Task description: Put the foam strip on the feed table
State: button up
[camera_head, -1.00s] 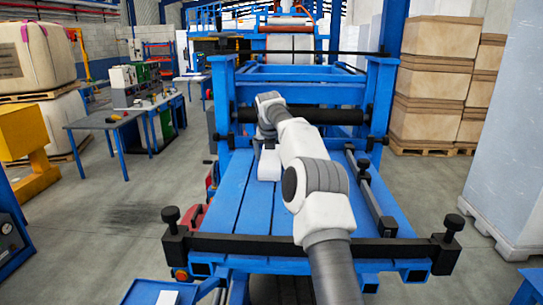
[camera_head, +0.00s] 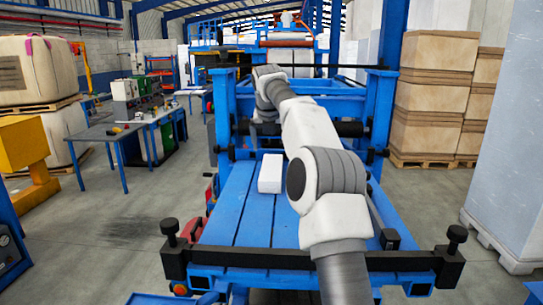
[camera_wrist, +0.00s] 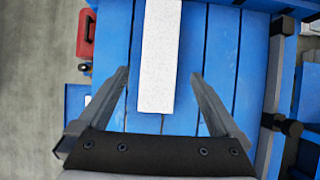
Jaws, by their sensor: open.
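The white foam strip (camera_head: 270,173) lies flat on the blue slatted feed table (camera_head: 230,215), towards its far end. In the wrist view the foam strip (camera_wrist: 160,55) runs lengthwise along the slats, with its near end between the fingertips in the picture. My gripper (camera_wrist: 160,82) is open, with one finger on each side of the strip and apart from it. The gap between gripper and strip in height is hard to judge. In the head view the gripper is hard to make out behind my arm.
A black bar with upright knobs (camera_head: 300,259) crosses the table's near end. A black roller (camera_head: 350,129) and blue frame posts stand at the far end. A red part (camera_wrist: 87,32) sits beside the table's left edge. Stacked boxes (camera_head: 434,95) stand at right.

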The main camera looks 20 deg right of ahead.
jog(key=s+a+r+m, duration=0.6)
jog(key=s+a, duration=0.2)
jog(key=s, duration=0.1)
jog(key=s+a+f+m, duration=0.1)
jog(key=s+a+m, duration=0.1)
jog(key=s+m, duration=0.6)
jog(key=s+a+f+m, duration=0.15)
jog(key=s+m, duration=0.25)
jog(key=s, duration=0.7)
jog(key=s+a+f+m+y, duration=0.1)
jog(key=s+f+m, duration=0.45)
jog(key=s, duration=0.45)
jog(key=s+a+f+m+y, duration=0.1)
jog(key=s+f+m, duration=0.5)
jog(key=s, duration=0.4)
notch_tip(320, 180, down, 7)
jog(key=w+m+b, duration=0.1)
jog(key=m+b, duration=0.1)
jog(key=b, duration=0.4)
jog(key=shift+w+b, duration=0.2)
jog(key=shift+b, duration=0.1)
